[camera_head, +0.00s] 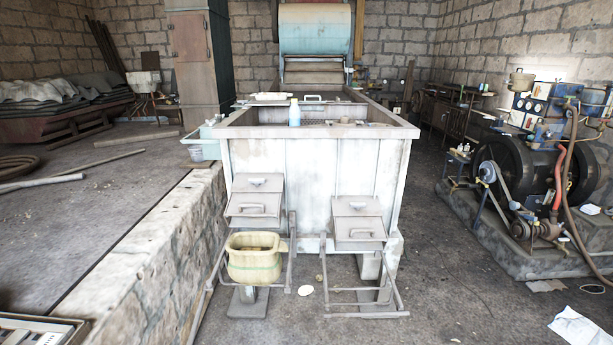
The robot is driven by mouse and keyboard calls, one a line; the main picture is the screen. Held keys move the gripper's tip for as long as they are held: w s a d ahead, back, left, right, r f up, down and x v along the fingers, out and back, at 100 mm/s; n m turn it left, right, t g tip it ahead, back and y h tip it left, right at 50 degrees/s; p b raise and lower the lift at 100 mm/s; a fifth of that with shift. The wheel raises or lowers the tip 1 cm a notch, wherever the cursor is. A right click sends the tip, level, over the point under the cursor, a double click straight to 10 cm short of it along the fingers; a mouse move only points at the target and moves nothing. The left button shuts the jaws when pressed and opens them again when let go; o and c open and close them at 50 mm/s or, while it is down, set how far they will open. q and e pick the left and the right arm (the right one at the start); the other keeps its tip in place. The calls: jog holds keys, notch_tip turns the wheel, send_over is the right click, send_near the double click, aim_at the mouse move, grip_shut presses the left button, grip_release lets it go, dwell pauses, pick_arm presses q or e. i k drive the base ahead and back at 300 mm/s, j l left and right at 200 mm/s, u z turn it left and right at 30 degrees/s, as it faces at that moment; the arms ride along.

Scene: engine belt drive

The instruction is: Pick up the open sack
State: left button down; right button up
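What looks like the open sack (254,262) is a pale yellow, bulging container with a wide open top. It is at the lower left front of the large white metal bin, below the left hatch (254,203), at a metal frame. Its opening faces up and its inside looks brownish. I cannot tell whether it hangs from the frame or rests on the support below. Neither of my grippers is in view.
The white bin (310,180) stands in the middle, with a right hatch (358,222) and an empty frame (365,302). A stone ledge (150,245) runs along the left. An engine with a belt (515,170) stands right. Paper (580,326) lies on the open floor.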

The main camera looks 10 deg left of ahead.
aim_at(255, 259)
jog(key=i+j+u, duration=0.1)
jog(key=u, duration=0.3)
jog(key=i+j+u, duration=0.1)
jog(key=u, duration=0.3)
jog(key=i+u, duration=0.25)
jog(key=u, duration=0.15)
